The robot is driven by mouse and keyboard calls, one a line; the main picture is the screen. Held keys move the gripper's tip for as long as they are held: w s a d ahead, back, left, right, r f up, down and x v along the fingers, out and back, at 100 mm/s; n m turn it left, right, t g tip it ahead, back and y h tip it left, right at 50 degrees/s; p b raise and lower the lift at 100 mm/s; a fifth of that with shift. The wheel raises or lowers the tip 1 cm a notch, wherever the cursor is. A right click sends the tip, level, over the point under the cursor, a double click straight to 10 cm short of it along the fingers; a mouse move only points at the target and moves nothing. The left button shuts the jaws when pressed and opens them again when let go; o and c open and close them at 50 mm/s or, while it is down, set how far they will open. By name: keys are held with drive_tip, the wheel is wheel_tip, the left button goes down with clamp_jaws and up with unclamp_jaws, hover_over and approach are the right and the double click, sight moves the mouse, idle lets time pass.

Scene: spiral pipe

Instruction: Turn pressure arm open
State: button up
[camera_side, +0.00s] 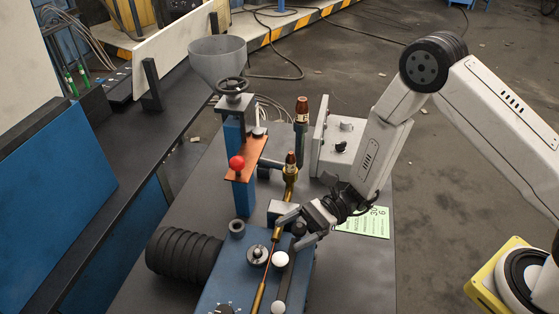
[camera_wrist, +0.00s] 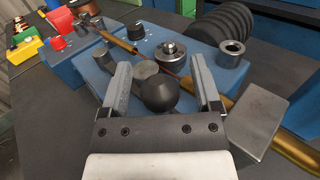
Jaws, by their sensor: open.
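My gripper (camera_side: 293,229) is over the blue machine block (camera_side: 232,272), its fingers spread. In the wrist view my gripper (camera_wrist: 159,66) is open, with a dark ball knob (camera_wrist: 160,94) between its two fingers. Gaps show on both sides of the knob, and neither finger appears to touch it. A dark bar (camera_side: 288,283) with a pale ball (camera_side: 280,259) lies on the block in the side view. It looks like the pressure arm, but its link to the dark knob is hidden by my gripper. A brass pipe (camera_side: 259,296) runs along the block beside it.
A post carries an orange plate with a red ball (camera_side: 236,162) and a grey funnel (camera_side: 217,60). A ribbed black roll (camera_side: 183,252) lies left of the block. A grey rectangular block (camera_wrist: 262,122) is close to the right finger. A white control box (camera_side: 338,143) stands behind.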

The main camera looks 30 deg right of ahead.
drive_tip(key=s+d+r+n+g+h, duration=0.1)
drive_tip(key=s+d+n+g+h, duration=0.1)
drive_tip(key=s+d+n+h, duration=0.4)
drive_tip(key=s+d+r+n+g+h, duration=0.25)
drive_tip(key=d+n+h, duration=0.2)
drive_tip(key=d, duration=0.35)
drive_tip(key=w+d+r+n+t+h, duration=0.2)
drive_tip(key=d+r+n+t+h, duration=0.3)
drive_tip(key=d+n+t+h, duration=0.3)
drive_tip(key=w+a+r+g, duration=0.2)
drive_tip(key=w+a+r, duration=0.5)
drive_tip(key=w+a, duration=0.5)
drive_tip(key=shift+m+g+y, duration=0.35)
drive_tip(key=shift+g, duration=0.3)
drive_tip(key=shift+w+a+r, duration=0.7)
drive_tip(key=shift+a+r, duration=0.6)
drive_tip(key=shift+a, duration=1.3)
drive_tip(key=shift+w+a+r, duration=0.65)
drive_tip(key=shift+a+r, duration=0.65)
drive_tip(key=shift+a, duration=1.25)
drive_tip(key=shift+w+a+r, duration=0.7)
drive_tip(key=shift+a+r, duration=0.6)
drive_tip(key=shift+a, duration=1.3)
